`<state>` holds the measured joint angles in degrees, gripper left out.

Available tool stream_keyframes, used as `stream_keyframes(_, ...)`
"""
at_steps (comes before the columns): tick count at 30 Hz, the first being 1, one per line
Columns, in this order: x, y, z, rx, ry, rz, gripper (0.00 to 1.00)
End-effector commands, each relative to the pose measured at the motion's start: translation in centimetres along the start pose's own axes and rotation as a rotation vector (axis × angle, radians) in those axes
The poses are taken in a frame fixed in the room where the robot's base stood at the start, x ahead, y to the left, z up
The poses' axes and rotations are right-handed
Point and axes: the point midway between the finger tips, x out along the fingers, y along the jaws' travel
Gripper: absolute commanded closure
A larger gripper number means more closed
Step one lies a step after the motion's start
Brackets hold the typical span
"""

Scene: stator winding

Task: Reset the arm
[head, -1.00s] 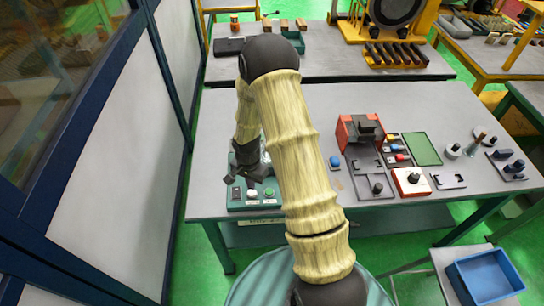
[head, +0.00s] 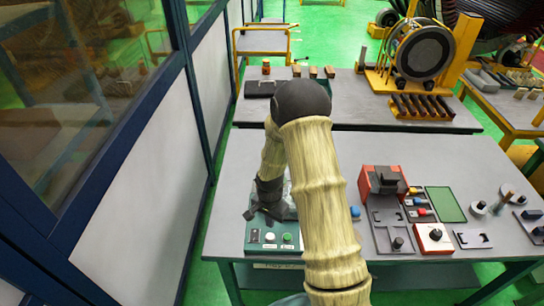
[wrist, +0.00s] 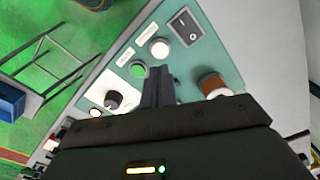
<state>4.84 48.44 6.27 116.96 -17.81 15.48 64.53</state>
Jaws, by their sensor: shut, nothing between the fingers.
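My arm reaches over the near grey table, and my gripper (head: 254,216) hangs above a green control panel (head: 257,247) at the table's left end. In the wrist view my gripper (wrist: 158,76) is shut and empty, its fingers together over the panel (wrist: 190,62). The tips lie close to a green button (wrist: 138,70) and a white button (wrist: 159,48). Whether they touch the panel I cannot tell. The panel also carries a rocker switch (wrist: 184,25), a black knob (wrist: 113,101) and an orange-brown knob (wrist: 214,85).
A red and grey fixture (head: 383,183) and a red-white box with a black knob (head: 433,239) stand on the table's right half. A glass and white-panelled wall (head: 130,150) runs along the left. A second table (head: 345,100) with a large wheel-shaped machine (head: 420,52) stands behind.

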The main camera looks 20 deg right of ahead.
Motion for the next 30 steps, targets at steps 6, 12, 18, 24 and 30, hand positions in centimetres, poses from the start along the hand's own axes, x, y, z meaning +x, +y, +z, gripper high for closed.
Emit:
stream_keyframes(6,-0.6,0.1,0.0,-0.017,0.006,-0.004,1.00)
stream_keyframes(12,-4.5,1.1,0.7,-0.146,0.041,-0.020,1.00)
stream_keyframes(18,-9.7,3.1,2.4,-0.342,0.091,-0.041,1.00)
stream_keyframes(24,-13.8,5.8,4.9,-0.533,0.140,-0.062,1.00)
stream_keyframes(30,-16.7,8.8,7.7,-0.713,0.190,-0.085,1.00)
